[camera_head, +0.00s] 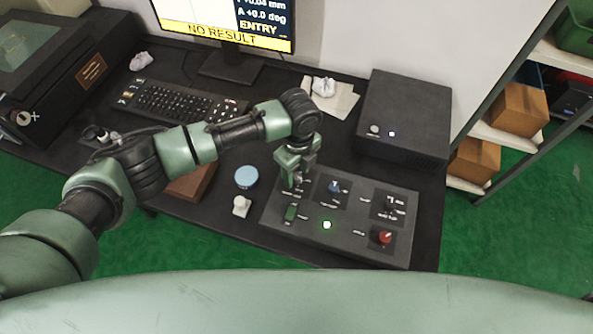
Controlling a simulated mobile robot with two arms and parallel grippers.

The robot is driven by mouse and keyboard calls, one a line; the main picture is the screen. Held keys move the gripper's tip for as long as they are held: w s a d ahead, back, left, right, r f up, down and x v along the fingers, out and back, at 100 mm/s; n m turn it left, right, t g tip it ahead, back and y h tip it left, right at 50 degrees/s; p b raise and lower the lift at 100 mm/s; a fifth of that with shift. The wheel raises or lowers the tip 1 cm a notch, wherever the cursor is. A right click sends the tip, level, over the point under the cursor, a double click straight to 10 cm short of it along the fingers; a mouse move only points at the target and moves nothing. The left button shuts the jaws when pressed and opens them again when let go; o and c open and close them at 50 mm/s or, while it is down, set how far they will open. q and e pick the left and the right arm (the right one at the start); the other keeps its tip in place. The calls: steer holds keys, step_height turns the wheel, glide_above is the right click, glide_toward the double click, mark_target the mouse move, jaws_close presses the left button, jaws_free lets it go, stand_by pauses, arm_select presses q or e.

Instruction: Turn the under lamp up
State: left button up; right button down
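A grey control panel (345,248) lies on the black desk at the front right. It carries a blue knob (334,187) at its upper middle, a black control (390,206) at the right, a red knob (382,237), a green rocker-like control (291,213) and a lit white-green button (327,225). The labels are too small to read, so I cannot tell which control is the under lamp's. My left gripper (295,182) points down over the panel's upper left corner and hides what is there. I cannot tell whether it touches or grips anything. My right gripper is out of view.
A black box (405,112) stands behind the panel. A light blue round item (246,177) and a small white item (240,206) lie left of it. A keyboard (170,101) and a monitor (225,20) are farther back. Shelves with cartons (517,108) stand at the right.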

mark_target(297, 174)
arm_select(q)
step_height(297, 174, up, 8)
steer(key=shift+w+f+b, duration=0.1)
steer(key=shift+b, duration=0.4)
stand_by(0.5)
